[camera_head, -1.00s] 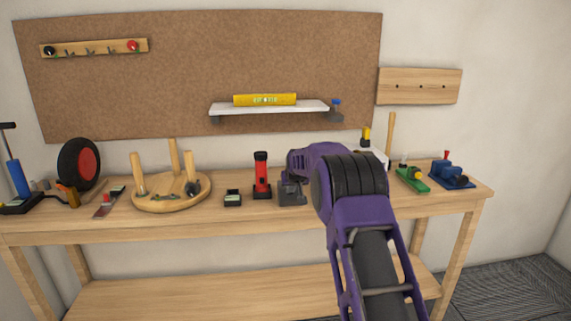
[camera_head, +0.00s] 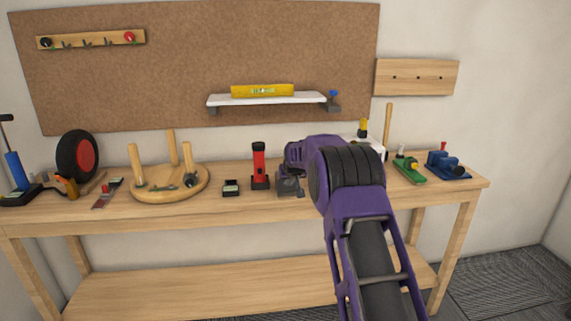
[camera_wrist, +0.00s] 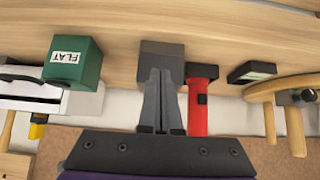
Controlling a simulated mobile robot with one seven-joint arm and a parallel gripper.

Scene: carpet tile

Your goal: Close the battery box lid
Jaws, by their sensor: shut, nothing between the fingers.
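A dark grey box (camera_wrist: 162,48), apparently the battery box, sits on the workbench directly in front of my gripper in the wrist view. In the head view the box (camera_head: 290,188) is partly covered by my gripper. My gripper (camera_wrist: 160,75) is shut and empty, with its fingertips close over the near side of the box. I cannot tell whether they touch it. The fingers hide part of the box, and the lid's angle is not clear.
A red flashlight (camera_head: 259,165) stands close beside the box. Left of it are a small dark device (camera_head: 231,188) and an upturned stool (camera_head: 150,188). A green box labelled FLAT (camera_wrist: 85,75) and a white box (camera_wrist: 40,92) lie on the other side.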

